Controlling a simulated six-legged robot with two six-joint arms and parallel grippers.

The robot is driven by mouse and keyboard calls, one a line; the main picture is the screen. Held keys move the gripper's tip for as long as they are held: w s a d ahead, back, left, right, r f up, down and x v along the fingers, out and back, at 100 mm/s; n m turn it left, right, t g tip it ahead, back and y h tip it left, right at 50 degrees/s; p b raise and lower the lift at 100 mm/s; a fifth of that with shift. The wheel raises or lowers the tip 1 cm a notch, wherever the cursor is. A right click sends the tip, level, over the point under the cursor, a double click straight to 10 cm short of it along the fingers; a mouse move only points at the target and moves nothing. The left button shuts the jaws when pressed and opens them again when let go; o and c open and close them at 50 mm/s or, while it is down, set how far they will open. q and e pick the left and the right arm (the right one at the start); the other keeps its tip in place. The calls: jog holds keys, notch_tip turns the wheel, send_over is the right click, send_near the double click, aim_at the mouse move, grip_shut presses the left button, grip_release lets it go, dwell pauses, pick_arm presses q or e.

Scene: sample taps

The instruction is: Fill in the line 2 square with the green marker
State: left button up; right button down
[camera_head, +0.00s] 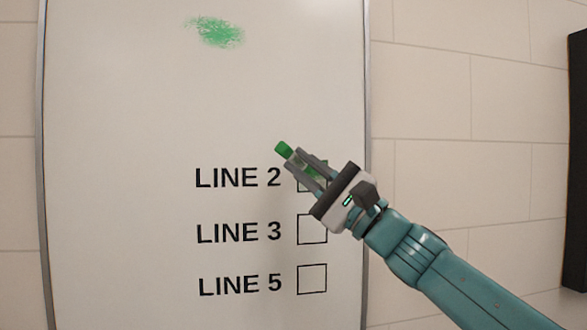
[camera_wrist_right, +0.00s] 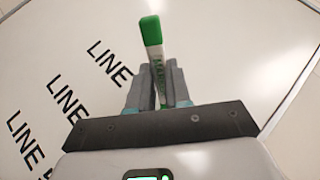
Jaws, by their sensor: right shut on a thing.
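My right gripper (camera_head: 294,162) is shut on the green marker (camera_head: 284,149), in front of the whiteboard (camera_head: 120,130). The marker's green end sticks out past the fingers, up and to the left. In the right wrist view the marker (camera_wrist_right: 152,45) stands between the fingers, with a green end and a white body with green lettering. The line 2 square (camera_head: 325,190) is mostly hidden behind the gripper, right of the "LINE 2" label (camera_head: 238,178). Some green shows there between and beside the fingers; how much of the square is coloured is hidden. I cannot tell whether the marker touches the board. My left gripper is not in view.
Below are the empty line 3 square (camera_head: 312,230) and line 5 square (camera_head: 312,279) with their labels. A green smudge (camera_head: 217,32) is high on the board. A dark panel (camera_head: 578,160) is at the far right of the tiled wall (camera_head: 460,100).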

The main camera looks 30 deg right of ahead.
jog(key=d, duration=0.2)
jog(key=s+d, duration=0.1)
jog(key=d, duration=0.1)
jog(key=shift+s+d, duration=0.15)
jog(key=shift+d, duration=0.1)
jog(key=s+a+b, duration=0.1)
jog(key=s+b, duration=0.2)
jog(key=s, duration=0.3)
jog(key=shift+a+b, duration=0.3)
jog(key=shift+w, duration=0.1)
